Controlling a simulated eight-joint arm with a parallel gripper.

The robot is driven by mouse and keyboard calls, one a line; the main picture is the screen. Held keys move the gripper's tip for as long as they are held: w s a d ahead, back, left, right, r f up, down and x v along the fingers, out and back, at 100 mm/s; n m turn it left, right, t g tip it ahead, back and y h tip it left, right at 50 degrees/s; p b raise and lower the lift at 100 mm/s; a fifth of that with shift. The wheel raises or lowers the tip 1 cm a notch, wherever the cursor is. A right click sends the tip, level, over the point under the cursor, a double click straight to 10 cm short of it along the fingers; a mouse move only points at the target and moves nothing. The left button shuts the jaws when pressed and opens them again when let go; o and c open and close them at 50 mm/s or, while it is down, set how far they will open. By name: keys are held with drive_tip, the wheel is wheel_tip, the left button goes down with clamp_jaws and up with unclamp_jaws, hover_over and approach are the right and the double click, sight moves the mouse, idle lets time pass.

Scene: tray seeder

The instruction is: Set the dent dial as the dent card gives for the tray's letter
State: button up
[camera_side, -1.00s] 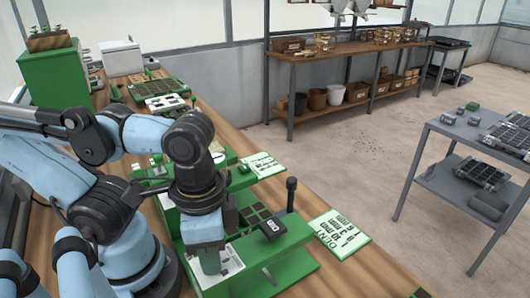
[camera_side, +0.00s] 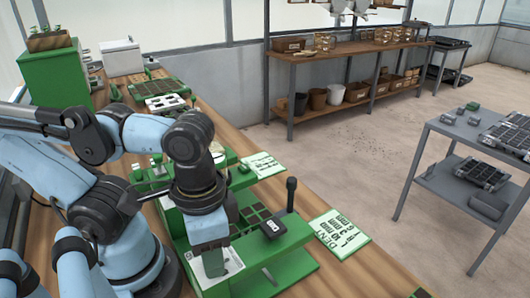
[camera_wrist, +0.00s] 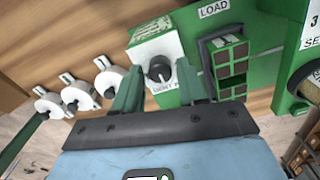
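The dent card (camera_side: 340,233) is a white and green sheet at the table's right edge; its heading reads DENT and its rows are too small to read surely. The dark-celled tray (camera_side: 255,214) sits in the green seeder and also shows below the LOAD label in the wrist view (camera_wrist: 231,66). A dark dial knob (camera_wrist: 159,69) stands on a white panel (camera_wrist: 160,45); its small lettering is not clearly legible, so I cannot confirm it is the dent dial. My gripper (camera_wrist: 159,72) is open, with green fingers apart on either side of the knob in the picture; contact is not visible.
Several white round knobs (camera_wrist: 75,96) stand in a row at the left of the wrist view. A black-topped lever (camera_side: 291,193) rises beside the tray. Another green-edged card (camera_side: 262,165) lies farther back. A grey cart (camera_side: 470,150) stands apart at right.

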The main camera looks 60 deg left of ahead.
drive_tip(key=shift+o, duration=0.9)
drive_tip(key=shift+r, duration=0.1)
wheel_tip(320, 180, up, 12)
drive_tip(key=w+a+f+t, duration=0.1)
drive_tip(key=w+f, duration=0.1)
drive_tip(key=w, duration=0.1)
drive_tip(key=w+a+f+n+t, duration=0.1)
drive_tip(key=w+f, duration=0.1)
drive_tip(key=w, duration=0.2)
drive_tip(key=w+a+f+t+h, duration=0.1)
drive_tip(key=w+f, duration=0.1)
drive_tip(key=w, duration=0.2)
drive_tip(key=shift+w+f+t, duration=0.25)
drive_tip(key=shift+f+t, duration=0.1)
drive_tip(key=shift+t, duration=0.05)
drive_tip(key=w+a+f+n+t+y, duration=0.1)
drive_tip(key=w+a+f+t, duration=0.2)
drive_tip(key=w+a, duration=0.2)
drive_tip(key=shift+w+a, duration=0.25)
drive_tip(key=shift+a, duration=0.8)
